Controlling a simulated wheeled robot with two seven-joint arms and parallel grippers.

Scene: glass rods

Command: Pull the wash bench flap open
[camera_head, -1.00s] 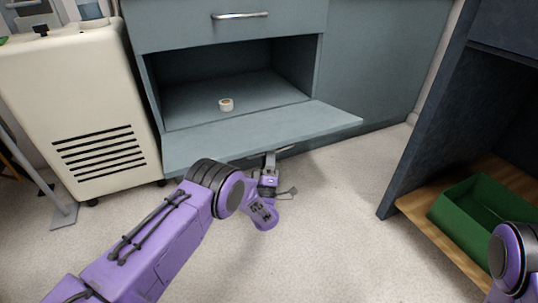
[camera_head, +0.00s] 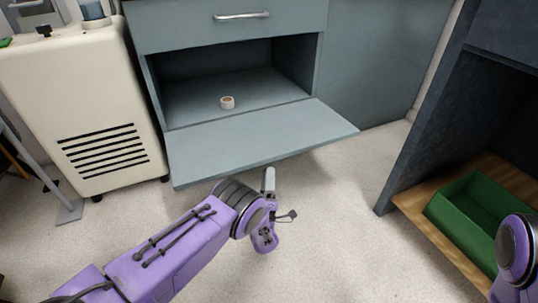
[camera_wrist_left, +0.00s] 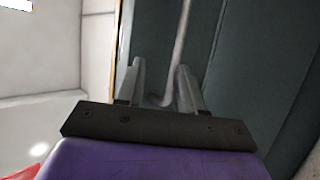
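The wash bench flap (camera_head: 255,140) is the grey-blue panel hinged at the bottom of the open compartment. It is folded down and out, near level, tilted towards me. My left gripper (camera_head: 268,180) is just in front of the flap's outer edge, low over the floor. In the left wrist view its two fingers (camera_wrist_left: 162,88) stand apart, with the thin flap handle (camera_wrist_left: 182,40) running between them. The fingers do not clearly press on the handle. In the head view the handle is hidden. My right gripper is out of view; only part of that arm shows at the right edge.
A closed drawer with a bar handle (camera_head: 241,16) is above. A cream cabinet (camera_head: 85,110) stands left. A green bin (camera_head: 478,212) sits on a wooden shelf at right. The floor between is clear.

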